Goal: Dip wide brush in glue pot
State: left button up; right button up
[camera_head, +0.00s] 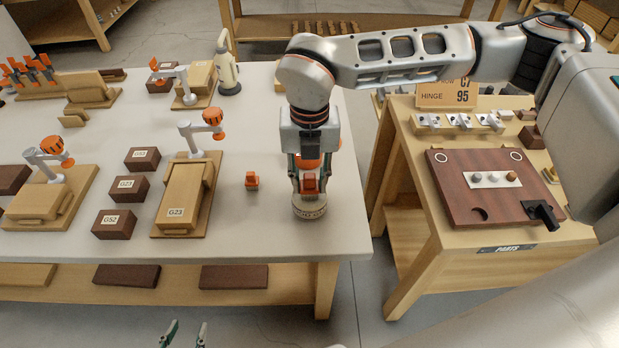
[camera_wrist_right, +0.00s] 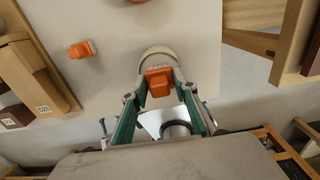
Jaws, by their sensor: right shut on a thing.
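My right gripper (camera_head: 310,187) points down at the right part of the white bench and is shut on an orange-handled brush (camera_head: 310,184). The brush and gripper also show in the right wrist view, with the orange handle (camera_wrist_right: 158,82) between the fingers. The round beige glue pot (camera_head: 310,211) stands on the bench directly under the gripper; its rim (camera_wrist_right: 157,52) shows around the handle in the right wrist view. The bristles are hidden, so I cannot tell how deep they are in the pot. My left gripper (camera_head: 184,335) is open and empty at the bottom edge, in front of the bench.
A smaller orange item (camera_head: 252,181) stands left of the pot. Dark blocks (camera_head: 130,188) and a wooden fixture labelled G23 (camera_head: 183,197) are further left. A cream bottle (camera_head: 228,66) stands behind. A parts table (camera_head: 480,235) with a dark red board is to the right.

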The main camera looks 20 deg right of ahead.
aim_at(310, 176)
pick_arm(q)
jog(key=shift+f, duration=0.2)
pick_arm(e)
jog(key=shift+f, duration=0.3)
pick_arm(q)
jog(key=shift+r, duration=0.2)
dwell(1.2)
pick_arm(e)
jog(key=shift+r+p, duration=1.3)
jog(key=shift+r, duration=0.8)
jog(key=shift+r+p, duration=0.8)
jog(key=shift+r, duration=0.65)
pick_arm(q)
jog(key=r, duration=0.1)
jog(key=w+r, duration=0.1)
jog(key=r, duration=0.3)
jog(key=shift+w+r, duration=0.25)
